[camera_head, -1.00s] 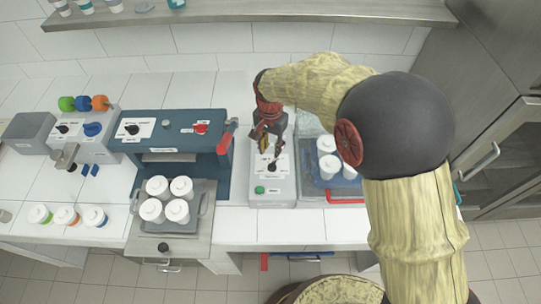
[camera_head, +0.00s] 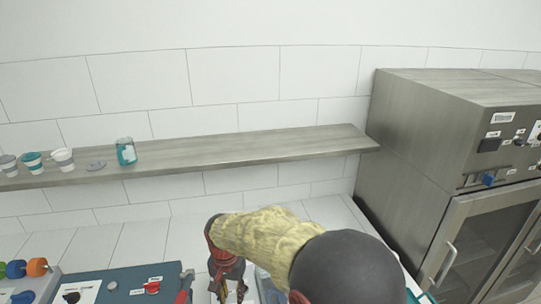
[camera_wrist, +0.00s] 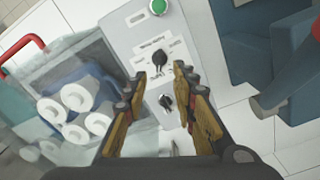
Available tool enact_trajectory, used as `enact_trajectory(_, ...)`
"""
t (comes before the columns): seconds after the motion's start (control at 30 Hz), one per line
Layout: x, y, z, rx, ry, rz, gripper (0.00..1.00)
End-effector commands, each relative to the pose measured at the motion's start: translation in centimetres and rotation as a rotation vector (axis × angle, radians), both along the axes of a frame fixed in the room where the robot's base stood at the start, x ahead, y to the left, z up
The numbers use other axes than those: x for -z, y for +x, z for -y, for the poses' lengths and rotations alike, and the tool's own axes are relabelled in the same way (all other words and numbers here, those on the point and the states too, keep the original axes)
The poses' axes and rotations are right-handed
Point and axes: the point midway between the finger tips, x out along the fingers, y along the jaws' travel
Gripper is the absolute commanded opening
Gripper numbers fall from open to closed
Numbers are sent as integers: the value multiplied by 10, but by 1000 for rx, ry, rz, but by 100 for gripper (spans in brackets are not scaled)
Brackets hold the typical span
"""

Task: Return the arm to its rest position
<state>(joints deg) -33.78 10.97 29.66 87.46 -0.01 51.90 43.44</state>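My gripper (camera_wrist: 168,105) is open and empty in the wrist view, its two fingers apart above a light grey control box (camera_wrist: 135,25). That box carries dark knobs and a green button (camera_wrist: 158,7). In the head view, my gripper (camera_head: 228,290) shows at the bottom edge, partly cut off, so its fingertips are hard to make out there. My arm reaches in from the lower right.
A clear bin with several white cups (camera_wrist: 75,97) stands beside the control box. A blue machine (camera_head: 125,283) is left of my gripper. A shelf (camera_head: 230,150) with cups spans the wall above. A steel cabinet (camera_head: 415,150) stands at the right.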

Motion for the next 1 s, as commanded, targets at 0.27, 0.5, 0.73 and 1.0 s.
enact_trajectory(0.27,3,-50,40,-278,-28,-60,27)
enact_trajectory(0.5,-30,-81,98,-404,-6,-21,27)
enact_trajectory(0.73,-63,-121,175,-454,13,83,27)
enact_trajectory(1.0,-78,-177,253,-381,5,256,27)
